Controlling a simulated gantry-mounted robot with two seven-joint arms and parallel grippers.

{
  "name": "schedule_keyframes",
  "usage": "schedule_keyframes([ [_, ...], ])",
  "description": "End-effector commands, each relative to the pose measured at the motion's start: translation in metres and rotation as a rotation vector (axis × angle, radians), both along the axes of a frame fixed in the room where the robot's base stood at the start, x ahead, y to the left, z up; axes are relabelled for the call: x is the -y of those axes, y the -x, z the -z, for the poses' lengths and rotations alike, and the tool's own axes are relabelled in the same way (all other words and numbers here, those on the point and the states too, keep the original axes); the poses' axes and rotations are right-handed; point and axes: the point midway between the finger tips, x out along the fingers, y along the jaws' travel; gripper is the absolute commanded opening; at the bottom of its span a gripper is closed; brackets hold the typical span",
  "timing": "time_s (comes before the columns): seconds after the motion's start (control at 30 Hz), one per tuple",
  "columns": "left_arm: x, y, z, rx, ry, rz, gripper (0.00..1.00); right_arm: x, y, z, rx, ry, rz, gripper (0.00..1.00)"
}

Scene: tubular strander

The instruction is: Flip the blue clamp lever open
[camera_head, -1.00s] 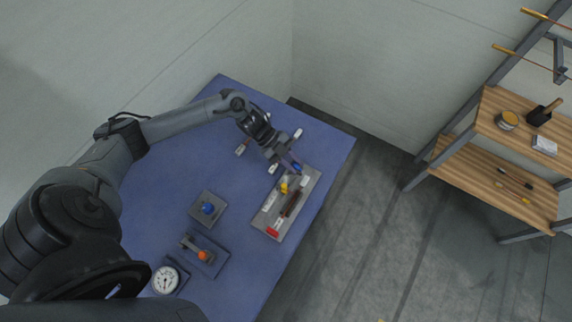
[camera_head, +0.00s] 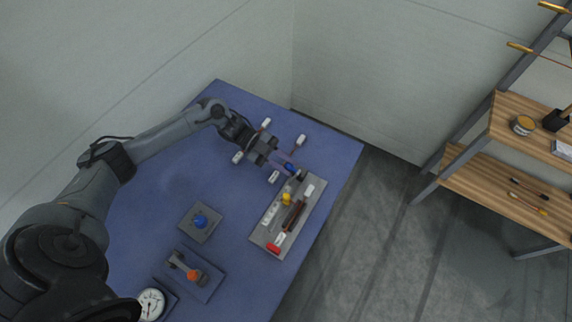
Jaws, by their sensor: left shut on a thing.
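The blue clamp lever (camera_head: 289,167) shows as a small blue piece at the far left corner of the grey tray (camera_head: 260,238). A small dark part beside it looks like its mount, but it is too small to make out. My left gripper (camera_head: 282,161) reaches in from the left and is shut on the blue lever. The fingers partly cover the lever, so its exact tilt is hard to tell. My right gripper is not in view.
The tray holds a yellow piece (camera_head: 286,199), a dark brown bar (camera_head: 292,215) and a red piece (camera_head: 273,248). A blue knob (camera_head: 200,221), an orange-tipped lever (camera_head: 194,275) and a gauge (camera_head: 150,304) stand nearer. The blue tabletop (camera_head: 160,205) is clear at left. Shelves (camera_head: 505,190) stand right.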

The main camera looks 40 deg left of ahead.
Motion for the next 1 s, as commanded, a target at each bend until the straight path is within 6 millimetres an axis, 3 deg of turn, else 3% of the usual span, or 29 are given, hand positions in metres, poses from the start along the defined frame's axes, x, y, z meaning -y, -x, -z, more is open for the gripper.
schedule_keyframes([
  [0.2, 0.0, 0.0, 0.0, -0.001, 0.001, -0.001, 0.0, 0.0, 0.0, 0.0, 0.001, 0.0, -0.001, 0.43],
  [0.23, 0.0, 0.0, 0.0, -0.001, 0.001, -0.001, 0.29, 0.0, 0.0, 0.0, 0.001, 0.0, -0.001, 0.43],
  [0.37, 0.0, 0.0, 0.001, -0.001, 0.001, -0.001, 0.49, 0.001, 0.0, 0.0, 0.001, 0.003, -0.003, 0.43],
  [0.77, -0.004, 0.001, 0.0, -0.001, -0.002, -0.002, 0.5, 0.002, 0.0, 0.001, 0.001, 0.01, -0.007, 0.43],
  [1.0, -0.034, 0.006, -0.007, 0.0, -0.004, -0.003, 0.5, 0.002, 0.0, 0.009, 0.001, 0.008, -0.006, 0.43],
])
